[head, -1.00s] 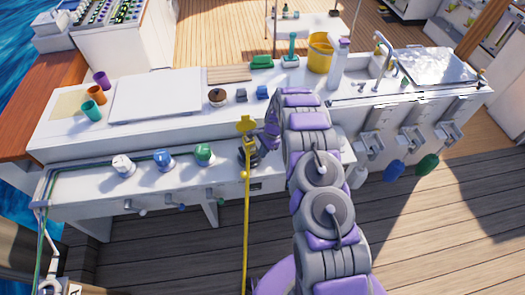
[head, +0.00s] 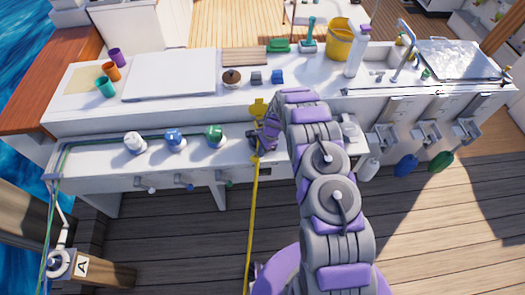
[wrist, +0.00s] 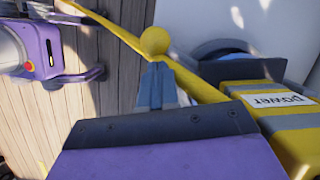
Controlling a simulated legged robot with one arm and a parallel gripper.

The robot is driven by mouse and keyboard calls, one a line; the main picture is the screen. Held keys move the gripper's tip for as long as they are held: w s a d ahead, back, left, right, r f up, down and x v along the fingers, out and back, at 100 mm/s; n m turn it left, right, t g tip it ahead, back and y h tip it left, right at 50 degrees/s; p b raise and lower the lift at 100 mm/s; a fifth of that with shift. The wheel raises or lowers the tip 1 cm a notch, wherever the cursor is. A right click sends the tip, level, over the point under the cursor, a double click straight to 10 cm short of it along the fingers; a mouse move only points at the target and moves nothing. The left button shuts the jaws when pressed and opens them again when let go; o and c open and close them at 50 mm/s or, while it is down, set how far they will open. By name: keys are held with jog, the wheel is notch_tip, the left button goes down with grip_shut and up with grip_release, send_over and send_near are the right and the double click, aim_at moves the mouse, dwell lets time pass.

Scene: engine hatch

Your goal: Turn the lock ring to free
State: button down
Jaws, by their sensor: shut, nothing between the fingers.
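A yellow plug with grey bands and a label reading "power" (wrist: 277,98) fills the right of the wrist view. It also shows as a yellow piece (head: 258,107) at the bench's front in the head view. A dark round part, which may be the lock ring (wrist: 225,50), shows behind the plug with some blue inside; its turn position cannot be told. My gripper (wrist: 157,85) is shut and empty, its tips just below a yellow ball (wrist: 154,40) in the picture. Contact with the ball cannot be told. In the head view my gripper (head: 264,137) partly covers the dark part.
A yellow cable (head: 252,215) runs down from the plug area to the deck. White, blue and green connectors (head: 174,140) stand left along the bench. Cups, a yellow bucket (head: 340,40) and a sink (head: 458,60) are farther back. Open deck lies in front.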

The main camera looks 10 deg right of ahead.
jog(key=shift+a, duration=0.1)
jog(key=shift+a+r+m+p, duration=0.1)
jog(key=shift+a+m+p, duration=0.3)
jog(key=shift+m+p, duration=0.2)
jog(key=shift+a+m+t, duration=0.15)
jog(key=shift+m+t, duration=0.15)
jog(key=shift+w, duration=0.1)
jog(key=shift+d, duration=1)
jog(key=d, duration=0.2)
jog(key=d+r, duration=0.1)
jog(key=shift+w+d+p, duration=0.25)
jog(key=shift+w+p, duration=0.15)
jog(key=p+v, duration=0.1)
jog(key=v, duration=0.8)
jog(key=shift+r, duration=0.2)
